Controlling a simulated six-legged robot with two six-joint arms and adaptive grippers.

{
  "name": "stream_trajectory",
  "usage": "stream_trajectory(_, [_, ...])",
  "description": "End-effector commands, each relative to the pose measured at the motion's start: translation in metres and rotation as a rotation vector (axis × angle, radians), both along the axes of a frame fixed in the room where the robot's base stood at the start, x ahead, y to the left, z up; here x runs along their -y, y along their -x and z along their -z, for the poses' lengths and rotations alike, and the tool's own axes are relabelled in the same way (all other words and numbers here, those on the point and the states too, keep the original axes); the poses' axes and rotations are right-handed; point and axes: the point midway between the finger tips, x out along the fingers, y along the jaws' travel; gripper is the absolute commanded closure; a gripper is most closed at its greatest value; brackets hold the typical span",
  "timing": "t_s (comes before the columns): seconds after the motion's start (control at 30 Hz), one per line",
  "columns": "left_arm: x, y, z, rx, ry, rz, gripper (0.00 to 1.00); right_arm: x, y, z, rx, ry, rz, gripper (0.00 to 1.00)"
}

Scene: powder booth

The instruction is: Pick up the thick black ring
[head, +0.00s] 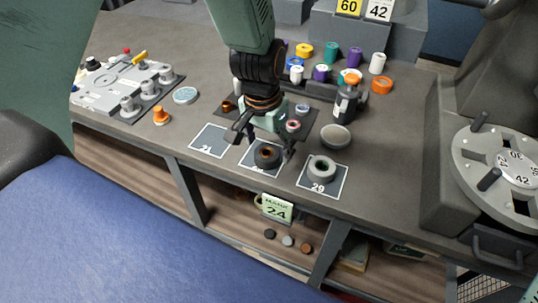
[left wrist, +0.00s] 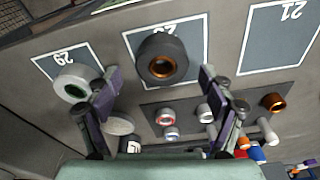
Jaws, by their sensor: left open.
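The thick black ring (head: 267,154) lies on the middle of three white-outlined squares near the bench's front edge. A copper-coloured inner part shows in its hole, and the ring also shows in the left wrist view (left wrist: 160,50). My left gripper (head: 262,145) points down over it, open and empty. In the left wrist view my two fingers (left wrist: 160,84) are spread, with the ring in the gap between them and a little ahead of the tips. I cannot tell the exact height of the tips. My right gripper is not in view.
A grey ring (head: 321,169) lies on square 29, to the right; square 21 (head: 209,141) is empty. A dark bottle (head: 346,103) and a shallow round dish (head: 336,136) stand behind. Small parts lie on a dark mat (head: 303,135). A grey fixture (head: 122,84) stands left.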

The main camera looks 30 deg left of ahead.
Motion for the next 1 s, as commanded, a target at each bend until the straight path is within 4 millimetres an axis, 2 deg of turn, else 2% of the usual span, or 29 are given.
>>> stream_trajectory(0.03, [-0.001, 0.001, 0.008, -0.002, 0.001, -0.001, 0.19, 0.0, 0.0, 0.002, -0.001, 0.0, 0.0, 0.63])
stream_trajectory(0.13, [-0.003, 0.001, 0.017, -0.001, 0.001, 0.0, 0.19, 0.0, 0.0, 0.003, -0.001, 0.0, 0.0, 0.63])
stream_trajectory(0.43, [-0.005, 0.002, 0.02, 0.002, 0.0, -0.001, 0.19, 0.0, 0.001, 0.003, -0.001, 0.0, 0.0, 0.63])
stream_trajectory(1.0, [-0.001, -0.002, 0.02, 0.001, 0.0, 0.0, 0.67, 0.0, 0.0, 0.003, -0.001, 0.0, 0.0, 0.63])
